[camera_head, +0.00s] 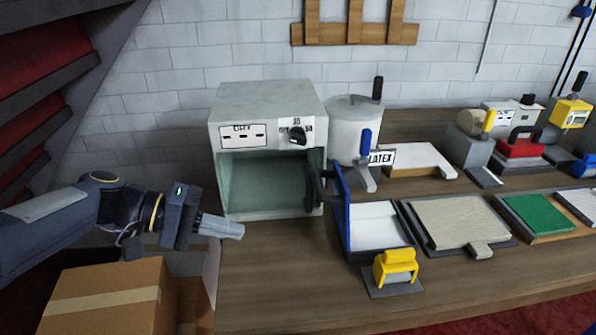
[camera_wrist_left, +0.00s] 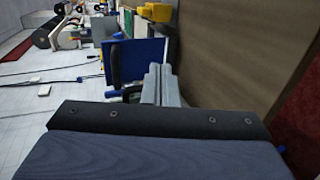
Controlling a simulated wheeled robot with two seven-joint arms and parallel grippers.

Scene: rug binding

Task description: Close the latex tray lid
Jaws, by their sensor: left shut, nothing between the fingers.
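The lid also shows as a blue panel in the left wrist view (camera_wrist_left: 145,60). A black handle (camera_head: 314,190) shows between cabinet and lid and seems to be on the lid's outer face. My left gripper (camera_head: 240,232) is shut and empty, in front of the cabinet and left of the lid, apart from it. Its fingers show in the wrist view (camera_wrist_left: 160,80). My right gripper is not in view.
The open grey cabinet (camera_head: 268,100) stands behind left. A pot (camera_head: 352,130) with a LATEX sign (camera_head: 382,158) is behind the tray. A yellow tape holder (camera_head: 396,264) stands in front of it, a beige mat (camera_head: 455,222) right. A cardboard box (camera_head: 100,300) is below my left arm.

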